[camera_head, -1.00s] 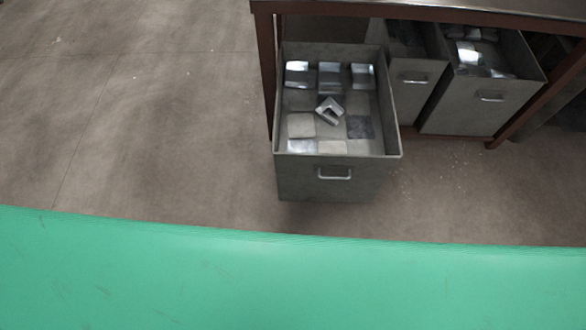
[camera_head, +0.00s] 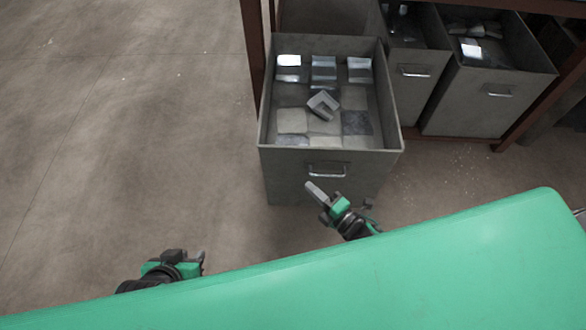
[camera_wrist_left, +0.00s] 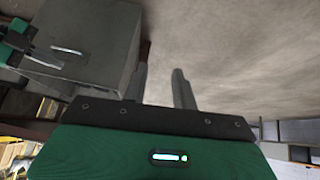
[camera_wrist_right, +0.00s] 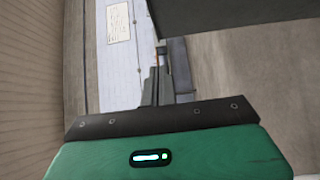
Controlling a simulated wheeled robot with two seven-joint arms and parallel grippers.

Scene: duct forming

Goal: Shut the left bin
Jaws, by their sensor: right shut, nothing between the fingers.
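The left bin (camera_head: 290,178) is a grey metal box pulled out from under the bench, with a metal handle (camera_head: 327,170) on its front and metal pieces inside. My right gripper (camera_head: 310,187) is shut and empty. It is close to the bin's front, just below and left of the handle; I cannot tell whether it touches. My left gripper (camera_head: 201,260) is open and empty, lower left of the bin and apart from it. The left wrist view shows its spread fingers (camera_wrist_left: 160,82), with the bin front (camera_wrist_left: 95,40) at upper left. The right wrist view shows the closed fingers (camera_wrist_right: 156,88).
Two more grey bins, a middle one (camera_head: 415,85) and a right one (camera_head: 475,105), sit under the bench beside brown-red legs (camera_head: 540,90). The concrete floor (camera_head: 120,130) left of the bin is clear. A green surface crosses the bottom of the head view.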

